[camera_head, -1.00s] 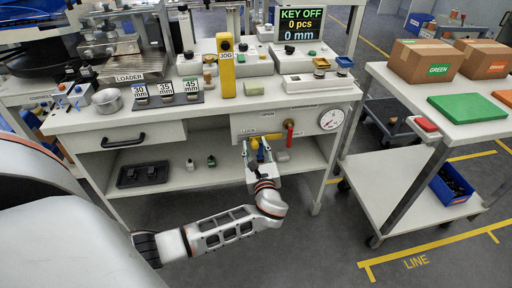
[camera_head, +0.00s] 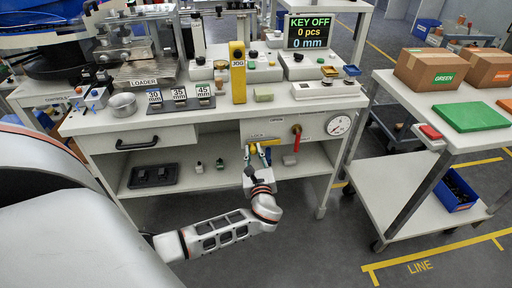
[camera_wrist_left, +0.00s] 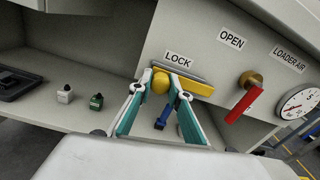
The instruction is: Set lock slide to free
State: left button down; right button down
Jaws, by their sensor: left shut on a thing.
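The lock slide's round yellow knob (camera_wrist_left: 160,83) is on the front panel under the LOCK label, in the left wrist view. A yellow strip (camera_wrist_left: 195,85) runs along the panel to the right of the knob. My left gripper (camera_wrist_left: 158,88) has its teal-lined fingers around the knob and is shut on it. In the head view my left gripper (camera_head: 258,156) reaches up to the panel below the table top, partly hiding the slide. My right gripper is not in view.
A red valve handle (camera_wrist_left: 243,105) sits right of the slide near the OPEN label, with a round gauge (camera_wrist_left: 297,103) beyond. On the shelf stand a small white connector (camera_wrist_left: 65,95) and a green connector (camera_wrist_left: 96,101). The display (camera_head: 309,32) reads KEY OFF.

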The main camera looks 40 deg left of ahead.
pick_arm(q)
jog(key=c, duration=1.8)
grip_release()
jog(key=shift+s+a+f, duration=0.1)
jog(key=shift+s+a, duration=0.05)
jog(key=shift+s, duration=0.05)
jog(key=shift+c, duration=0.2)
jog(key=v, duration=1.2)
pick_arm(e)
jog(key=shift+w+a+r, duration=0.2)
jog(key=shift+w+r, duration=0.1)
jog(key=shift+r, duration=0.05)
